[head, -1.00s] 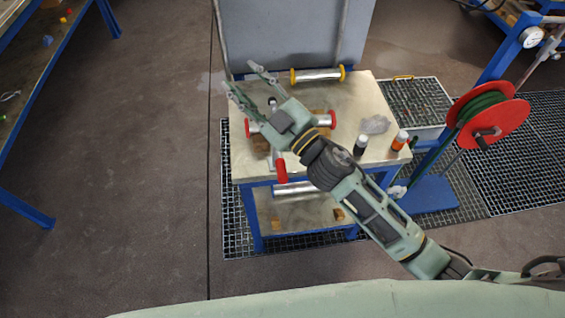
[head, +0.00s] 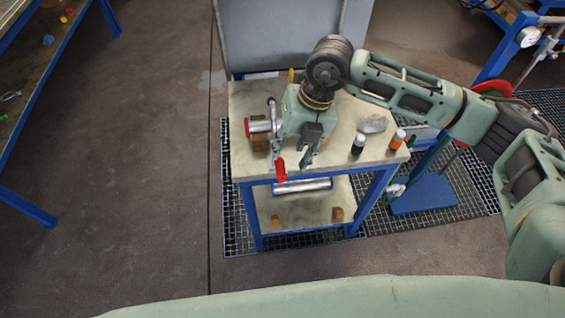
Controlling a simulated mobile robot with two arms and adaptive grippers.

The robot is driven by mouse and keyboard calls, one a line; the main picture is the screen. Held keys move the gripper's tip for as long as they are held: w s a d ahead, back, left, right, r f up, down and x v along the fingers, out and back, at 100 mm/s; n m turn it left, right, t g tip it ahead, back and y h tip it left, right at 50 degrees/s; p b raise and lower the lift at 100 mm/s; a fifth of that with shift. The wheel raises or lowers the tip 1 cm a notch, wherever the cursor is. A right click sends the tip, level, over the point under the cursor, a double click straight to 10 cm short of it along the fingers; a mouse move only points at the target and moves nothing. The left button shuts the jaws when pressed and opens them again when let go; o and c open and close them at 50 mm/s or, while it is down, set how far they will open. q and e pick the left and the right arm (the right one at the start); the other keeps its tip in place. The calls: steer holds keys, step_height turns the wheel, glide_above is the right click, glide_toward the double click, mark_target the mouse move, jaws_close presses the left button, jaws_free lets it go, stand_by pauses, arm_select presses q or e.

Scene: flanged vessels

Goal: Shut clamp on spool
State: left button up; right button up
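A metal spool (head: 260,127) with a red end cap lies on wooden blocks on the workbench. Its right part is hidden behind my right gripper. A clamp with a red handle (head: 280,169) sits at the spool; the handle hangs toward the bench's front edge, and a metal part of the clamp (head: 271,105) rises above the spool. My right gripper (head: 291,156) is over the spool, just right of the clamp, pointing down toward the front. Its fingers look apart, one near the red handle. Whether they touch the clamp cannot be told. My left gripper is not in view.
A metal tube (head: 302,186) lies on the lower level. A grey panel (head: 285,35) stands behind. Floor on the left is clear.

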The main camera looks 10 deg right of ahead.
mark_target(282, 167)
steer(key=p+x, duration=0.1)
steer(key=x, duration=0.4)
steer(key=shift+a+p, duration=0.2)
steer(key=shift+p, duration=0.1)
steer(key=shift+a+f, duration=0.15)
steer(key=shift+f, duration=0.55)
jaws_close()
